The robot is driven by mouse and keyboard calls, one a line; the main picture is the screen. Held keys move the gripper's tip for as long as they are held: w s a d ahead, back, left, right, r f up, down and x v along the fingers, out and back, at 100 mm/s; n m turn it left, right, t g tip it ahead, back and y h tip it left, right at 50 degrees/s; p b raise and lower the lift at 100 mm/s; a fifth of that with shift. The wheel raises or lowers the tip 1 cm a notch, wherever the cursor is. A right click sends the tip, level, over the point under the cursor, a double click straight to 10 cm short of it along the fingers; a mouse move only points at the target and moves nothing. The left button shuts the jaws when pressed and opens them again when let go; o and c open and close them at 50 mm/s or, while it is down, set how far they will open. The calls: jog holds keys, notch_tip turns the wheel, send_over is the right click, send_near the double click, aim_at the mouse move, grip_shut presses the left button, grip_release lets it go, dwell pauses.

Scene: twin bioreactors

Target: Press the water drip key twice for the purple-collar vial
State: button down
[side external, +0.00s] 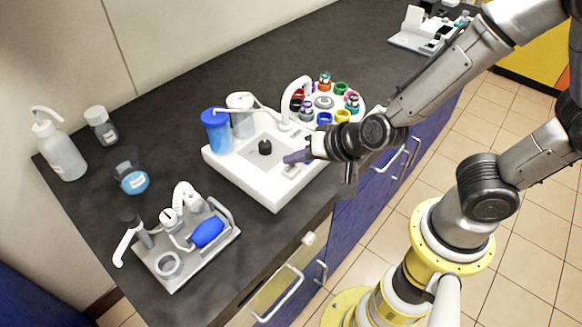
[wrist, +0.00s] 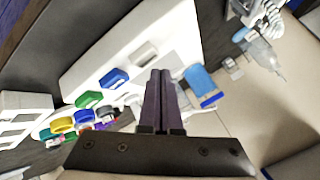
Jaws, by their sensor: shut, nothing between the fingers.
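My gripper (side external: 287,159) is shut and empty, its dark purple-grey fingers over the front part of the white bioreactor station (side external: 233,174). The shut fingers also show in the wrist view (wrist: 160,73). On the station there, I see a green key (wrist: 89,99), a blue key (wrist: 114,77) and a pale grey key (wrist: 145,54), left of and beyond the fingertips. Their labels are not readable, so I cannot tell which is the water drip key. A carousel (side external: 349,106) holds several vials with coloured collars. The purple collar is not clearly distinguishable. Contact with a key cannot be seen.
A blue-capped bottle (side external: 216,130) and a white-capped one (side external: 240,117) stand at the station's back left. A second grey device (side external: 185,245) sits front left. The counter (side external: 205,85) behind the station is clear.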

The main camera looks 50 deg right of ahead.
aim_at(295, 172)
dwell(0.8)
jog(key=shift+f, duration=0.4)
jog(key=shift+f, duration=0.4)
dwell(0.8)
jog(key=shift+r, duration=0.8)
jog(key=shift+r, duration=2.5)
dwell(0.5)
